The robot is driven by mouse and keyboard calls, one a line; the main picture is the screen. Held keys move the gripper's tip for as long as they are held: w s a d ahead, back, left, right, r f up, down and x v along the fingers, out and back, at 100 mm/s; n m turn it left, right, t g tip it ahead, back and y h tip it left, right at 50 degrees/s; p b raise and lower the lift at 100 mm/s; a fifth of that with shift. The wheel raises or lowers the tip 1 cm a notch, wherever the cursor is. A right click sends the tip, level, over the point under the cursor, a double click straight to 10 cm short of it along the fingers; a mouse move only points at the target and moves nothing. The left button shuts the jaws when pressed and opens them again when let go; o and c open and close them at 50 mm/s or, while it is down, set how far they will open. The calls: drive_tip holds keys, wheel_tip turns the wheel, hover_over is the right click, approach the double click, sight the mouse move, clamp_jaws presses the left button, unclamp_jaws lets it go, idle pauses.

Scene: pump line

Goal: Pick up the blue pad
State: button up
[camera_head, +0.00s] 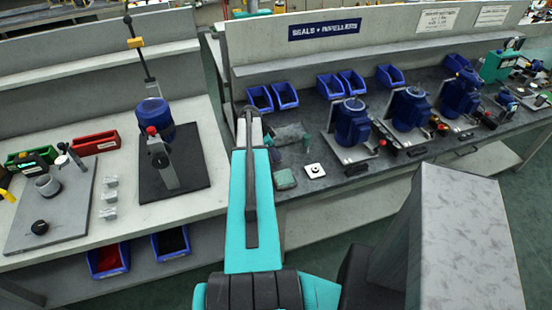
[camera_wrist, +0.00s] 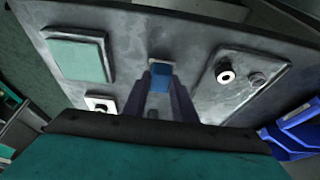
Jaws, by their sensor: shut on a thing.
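The small blue pad (camera_wrist: 159,76) shows in the wrist view between the tips of my gripper (camera_wrist: 160,83). My gripper is shut on it, just over the grey bench surface. A pale strip shows at the pad's far edge. I cannot tell whether the pad still touches the surface. In the head view my own arm covers the pad and the fingertips.
A teal square block (camera_wrist: 80,58) and a white square with a dark knob (camera_wrist: 98,103) lie left of my gripper in the wrist view. Blue bins (camera_head: 272,97) stand behind on the bench.

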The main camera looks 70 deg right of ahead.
drive_tip(key=shift+r, duration=0.2)
drive_tip(key=shift+r+b, duration=1.05)
drive_tip(key=shift+r, duration=0.5)
drive_tip(key=s+b, duration=0.1)
drive_tip(key=s, duration=0.4)
drive_tip(key=s+r+b, duration=0.1)
drive_tip(key=s+b, duration=0.1)
drive_tip(key=s, duration=0.3)
drive_tip(key=s+b, duration=0.1)
drive_tip(key=s, duration=0.5)
drive_tip(key=shift+a+r+b, duration=0.25)
drive_tip(key=shift+a+b, duration=0.05)
